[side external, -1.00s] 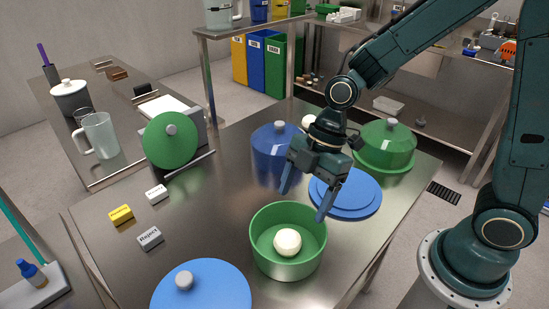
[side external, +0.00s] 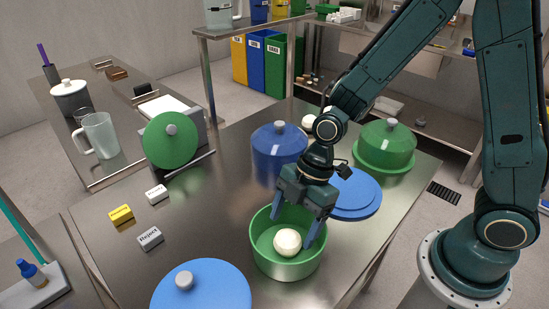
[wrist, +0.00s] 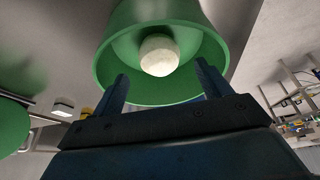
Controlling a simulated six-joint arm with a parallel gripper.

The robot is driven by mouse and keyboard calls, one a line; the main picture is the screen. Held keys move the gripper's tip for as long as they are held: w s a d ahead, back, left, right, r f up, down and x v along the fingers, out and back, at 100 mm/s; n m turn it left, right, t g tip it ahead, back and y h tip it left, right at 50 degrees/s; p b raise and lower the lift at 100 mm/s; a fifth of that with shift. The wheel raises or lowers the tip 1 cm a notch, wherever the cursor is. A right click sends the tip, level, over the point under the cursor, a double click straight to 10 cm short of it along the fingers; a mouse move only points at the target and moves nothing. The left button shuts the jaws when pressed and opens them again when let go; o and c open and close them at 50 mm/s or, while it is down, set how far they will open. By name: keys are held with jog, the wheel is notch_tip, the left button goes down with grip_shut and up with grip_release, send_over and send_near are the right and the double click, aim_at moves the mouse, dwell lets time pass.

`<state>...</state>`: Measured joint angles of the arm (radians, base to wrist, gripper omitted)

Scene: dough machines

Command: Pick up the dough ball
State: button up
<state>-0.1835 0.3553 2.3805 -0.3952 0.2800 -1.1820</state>
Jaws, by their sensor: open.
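The dough ball (side external: 287,243) is round and cream white. It lies inside the open green pot (side external: 262,262), at the near middle of the steel table. My gripper (side external: 293,232) is open and empty, pointing down at the pot, with its fingertips at or just inside the rim. In the wrist view the ball (wrist: 159,55) sits in the green pot (wrist: 112,62), beyond the gap between my two fingers (wrist: 162,78). The fingers do not appear to touch the ball.
A blue lidded pot (side external: 279,150) and a flat blue lid (side external: 357,195) stand behind my gripper. A green lidded pot (side external: 385,147) is at the back right. Another blue lid (side external: 203,290) lies near the front edge.

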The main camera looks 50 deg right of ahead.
aim_at(289, 234)
jog(key=shift+x, duration=1.95)
jog(key=shift+c, duration=0.3)
jog(key=c, duration=1.1)
